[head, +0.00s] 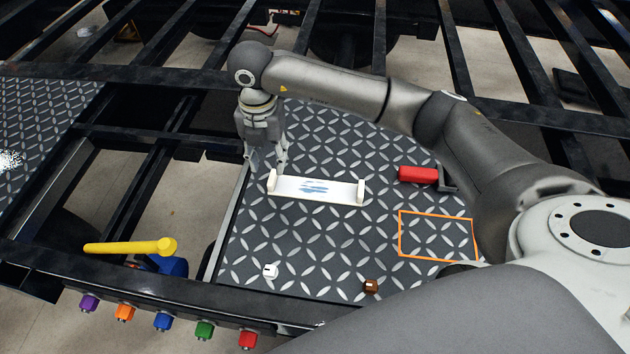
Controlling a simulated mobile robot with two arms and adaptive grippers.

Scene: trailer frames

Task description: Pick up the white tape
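A small white piece (270,270) lies on the diamond-plate deck near its front left. It is too small to tell whether it is the white tape. A long white holder (335,191) with raised ends and a blue-marked face lies farther back on the deck. My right gripper (267,166) points down just above and behind the holder's left end. Its fingers are apart and I see nothing between them. I cannot tell whether a fingertip touches the holder. My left gripper is not in view.
A red block with a grey bracket (418,175) and an orange outlined rectangle (438,214) are to the right. A brown cube (370,286) sits near the front edge. A yellow-handled tool (130,247) is at the left. Dark beams with open gaps surround the deck (320,245).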

